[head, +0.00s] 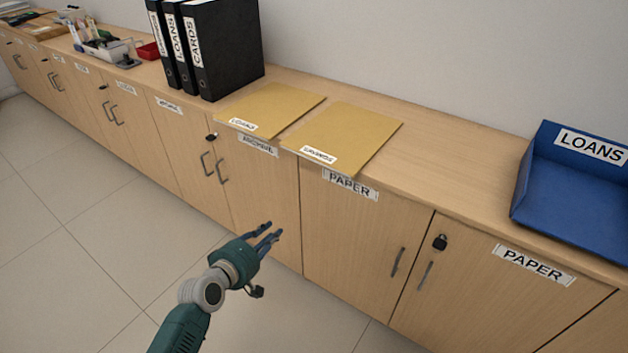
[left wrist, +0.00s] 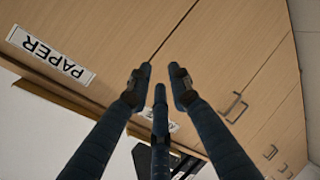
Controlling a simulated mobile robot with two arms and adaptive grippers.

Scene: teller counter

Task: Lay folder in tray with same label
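Two tan folders lie flat side by side on the counter. The left folder (head: 272,107) has a small white label that seems to read LOANS. The right folder (head: 350,134) has one that seems to read SAVINGS. A blue tray (head: 580,192) labelled LOANS stands at the right of the counter, its visible part empty. My left gripper (head: 275,234) is in front of the cabinet doors, below and apart from the folders. In the left wrist view its fingers (left wrist: 160,72) are apart with nothing between them. My right gripper is not in view.
Black binders (head: 228,50) stand upright just left of the folders. The counter (head: 455,140) is bare between the right folder and the tray.

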